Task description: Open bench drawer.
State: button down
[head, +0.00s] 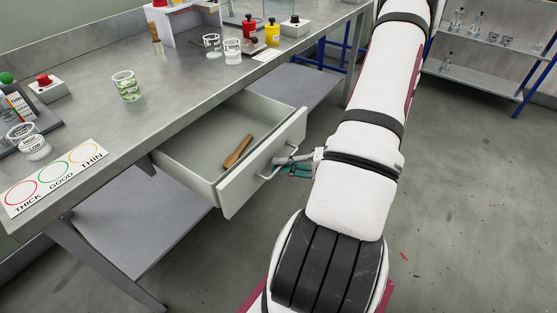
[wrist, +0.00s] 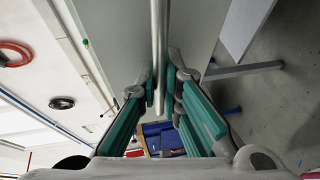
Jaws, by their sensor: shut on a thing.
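The bench drawer (head: 205,181) is pulled out from under the bench top, its inside in plain view. A brown wooden stick (head: 238,151) lies in it. A metal bar handle (head: 269,171) is on its pale front panel (head: 232,194). My gripper (head: 285,164) is at the handle, partly hidden by my wrist in the head view. In the wrist view the handle bar (wrist: 160,70) runs between the fingertips of my gripper (wrist: 162,88), which are closed around it. The drawer front (wrist: 120,45) fills the area behind the bar.
The grey bench top (head: 160,110) carries cups, red and yellow bottles (head: 272,32), button boxes and a THICK/GOOD/THIN card (head: 53,177). A lower shelf (head: 140,215) sits below. A glassware rack (head: 480,60) stands at the back right. The floor right of my arm is clear.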

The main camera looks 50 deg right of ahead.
jog(key=c, duration=1.7)
grip_release()
jog(key=v, duration=1.2)
jog(key=shift+r, duration=0.1)
